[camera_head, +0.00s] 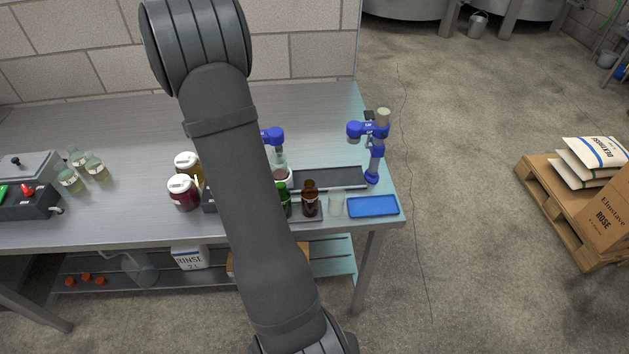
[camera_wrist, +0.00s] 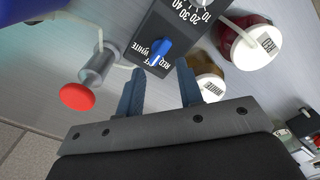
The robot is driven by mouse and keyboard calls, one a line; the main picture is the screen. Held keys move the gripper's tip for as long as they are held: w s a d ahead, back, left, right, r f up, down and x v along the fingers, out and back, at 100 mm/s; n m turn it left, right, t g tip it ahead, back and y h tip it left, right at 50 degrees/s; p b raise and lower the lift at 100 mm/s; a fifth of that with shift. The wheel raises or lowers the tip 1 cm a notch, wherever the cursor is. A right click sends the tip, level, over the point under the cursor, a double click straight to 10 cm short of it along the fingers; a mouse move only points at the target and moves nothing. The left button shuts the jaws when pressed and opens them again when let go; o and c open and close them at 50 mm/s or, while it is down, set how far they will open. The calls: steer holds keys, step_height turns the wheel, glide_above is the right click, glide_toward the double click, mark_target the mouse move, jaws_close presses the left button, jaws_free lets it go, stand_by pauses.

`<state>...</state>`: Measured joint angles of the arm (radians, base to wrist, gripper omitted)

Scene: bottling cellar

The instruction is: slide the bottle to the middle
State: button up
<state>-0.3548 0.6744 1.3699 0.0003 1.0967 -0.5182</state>
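Several bottles stand near the right end of the steel bench in the head view: a brown bottle (camera_head: 310,201), a green bottle (camera_head: 286,197) partly behind my arm, and a clear bottle (camera_head: 281,171) beside a dark flat track (camera_head: 335,178). I cannot tell which one the task means. My gripper is hidden behind my arm in the head view. In the wrist view my gripper (camera_wrist: 160,72) is open, its two fingers apart. A blue knob (camera_wrist: 162,47) on a dark control box (camera_wrist: 178,25) lies just ahead between the fingertips; contact is unclear. No bottle shows between the fingers.
Jars with white lids (camera_head: 184,193) stand left of my arm. A blue stand (camera_head: 376,155), a clear glass (camera_head: 336,204) and a blue tray (camera_head: 373,206) are at the right end. A red-capped cylinder (camera_wrist: 80,95) is left of the fingers. The bench's back middle is clear.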

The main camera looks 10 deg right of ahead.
steer(key=shift+o, duration=0.7)
steer(key=shift+w+d+r, duration=0.1)
steer(key=shift+d, duration=0.05)
steer(key=w+d+r+n, duration=0.1)
steer(key=w+d+r, duration=0.3)
steer(key=d, duration=0.5)
steer(key=w+d+r+n, duration=0.2)
steer(key=d+r, duration=0.5)
steer(key=d, duration=0.1)
steer(key=f, duration=1.7)
steer(key=shift+s+f, duration=0.1)
steer(key=shift+s, duration=0.3)
jaws_close()
